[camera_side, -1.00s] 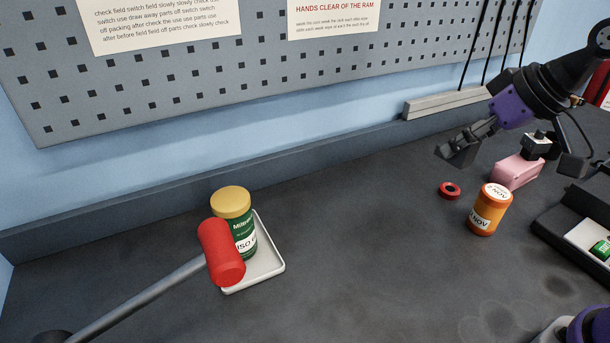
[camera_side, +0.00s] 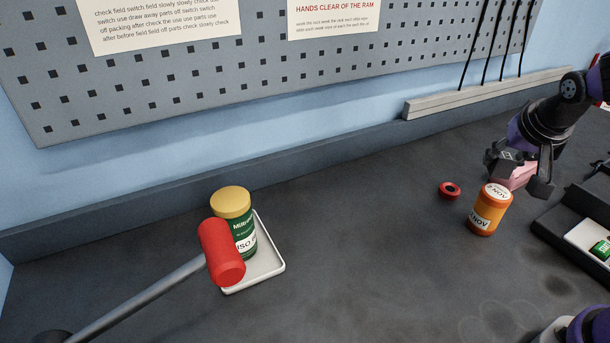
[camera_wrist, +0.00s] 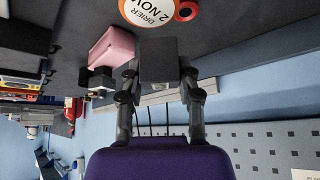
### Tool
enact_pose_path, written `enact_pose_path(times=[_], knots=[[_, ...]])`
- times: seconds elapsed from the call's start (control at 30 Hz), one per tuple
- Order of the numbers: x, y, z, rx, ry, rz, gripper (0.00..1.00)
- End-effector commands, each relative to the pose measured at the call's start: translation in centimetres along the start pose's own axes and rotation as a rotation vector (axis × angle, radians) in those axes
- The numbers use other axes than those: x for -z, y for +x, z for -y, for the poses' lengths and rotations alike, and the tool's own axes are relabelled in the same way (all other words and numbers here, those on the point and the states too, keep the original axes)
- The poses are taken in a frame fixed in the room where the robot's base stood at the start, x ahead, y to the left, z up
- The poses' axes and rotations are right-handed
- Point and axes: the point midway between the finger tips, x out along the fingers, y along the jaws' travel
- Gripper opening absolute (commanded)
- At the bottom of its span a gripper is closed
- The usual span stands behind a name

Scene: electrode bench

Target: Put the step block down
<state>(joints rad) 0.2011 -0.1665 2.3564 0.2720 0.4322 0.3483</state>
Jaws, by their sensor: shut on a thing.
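My gripper (camera_side: 516,172) is at the right in the side view, and it also shows in the wrist view (camera_wrist: 158,74). It is shut on a dark grey block, which I take for the step block (camera_wrist: 158,58). In the side view the block (camera_side: 507,158) is between the fingers and partly covered by them. Block and gripper appear above the bench, behind the orange jar; the exact gap below is hard to tell.
An orange jar (camera_side: 490,210) stands close to my gripper, with a red ring (camera_side: 450,190) beside it. A pink block (camera_side: 521,177) is partly hidden by my gripper. A green jar (camera_side: 241,238) stands on a white tray (camera_side: 267,280) behind a red-headed mallet (camera_side: 222,252). The bench middle is clear.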

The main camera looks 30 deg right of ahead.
Motion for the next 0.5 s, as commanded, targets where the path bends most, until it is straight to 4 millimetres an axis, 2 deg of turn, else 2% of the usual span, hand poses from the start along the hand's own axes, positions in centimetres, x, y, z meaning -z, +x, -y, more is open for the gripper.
enact_pose_path(times=[0.23,0.5], knots=[[0.4,2.3,-3.9,-0.056,0.067,0.000,0.00],[0.8,6.4,-8.8,-0.055,0.066,0.002,0.00]])
